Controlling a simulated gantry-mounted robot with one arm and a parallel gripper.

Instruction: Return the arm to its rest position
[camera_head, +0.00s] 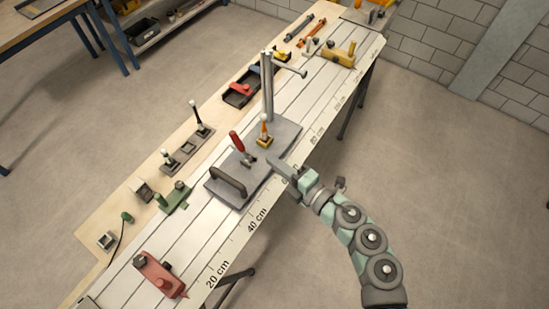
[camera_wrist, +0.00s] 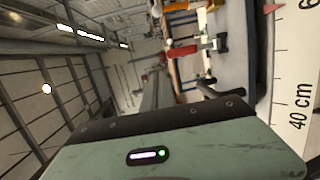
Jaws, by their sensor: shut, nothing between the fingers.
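My gripper (camera_head: 280,167) is at the end of my grey and pale green arm, which reaches in from the lower right of the head view. The gripper is shut and empty. Its tip shows at the front edge of the grey plate (camera_head: 284,133) on the long slotted bench (camera_head: 196,240). I cannot tell if it touches the plate. In the wrist view the gripper (camera_wrist: 155,88) points away from the camera, and the bench's ruler edge (camera_wrist: 297,95) with its 40 cm mark lies to the right.
The plate carries a tall metal post (camera_head: 268,88), a red-handled lever (camera_head: 237,142), an orange-topped piece (camera_head: 264,130) and a dark handle (camera_head: 228,181). A red block (camera_head: 160,274) sits at the near end. A yellow tool (camera_head: 341,55) sits farther off. Bare floor (camera_head: 450,170) lies right of the bench.

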